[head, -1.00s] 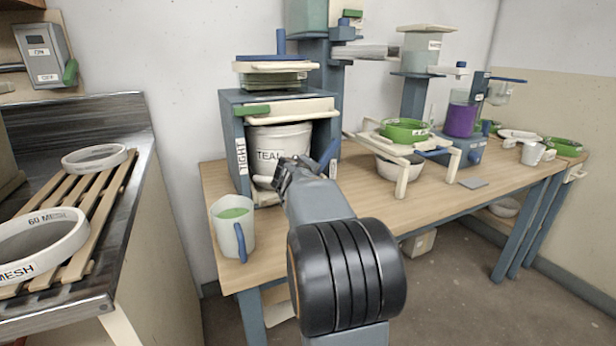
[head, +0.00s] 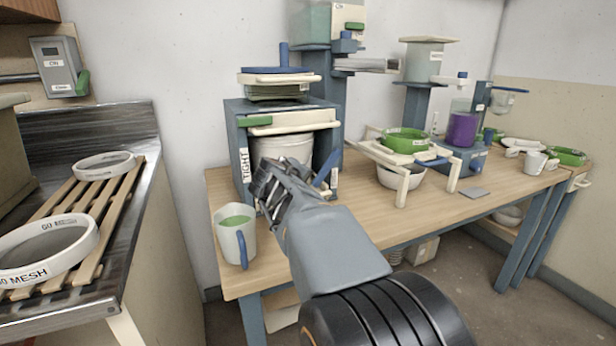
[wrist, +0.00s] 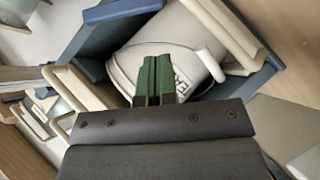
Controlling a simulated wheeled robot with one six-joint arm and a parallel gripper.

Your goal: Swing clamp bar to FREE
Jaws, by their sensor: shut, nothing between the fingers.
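The press-like blue frame (head: 240,150) stands at the left end of the wooden table, with a white bucket (head: 285,147) inside it. A cream bar with a green grip (head: 260,121) at its left end crosses the frame's upper front; I take it for the clamp bar. A TIGHT label (head: 245,165) is on the left post. A small label on the right post is too small to read. My gripper (head: 266,178) is shut and empty in front of the bucket, below the bar. In the wrist view its fingers (wrist: 153,78) are together before the bucket (wrist: 175,50).
A pitcher of green liquid (head: 234,237) stands at the table's front left, close below my gripper. A blue slanted piece (head: 328,163) is by the right post. A cream stand with a green sieve (head: 405,140) is further right. Sieve rings lie on the slatted rack (head: 118,200) at left.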

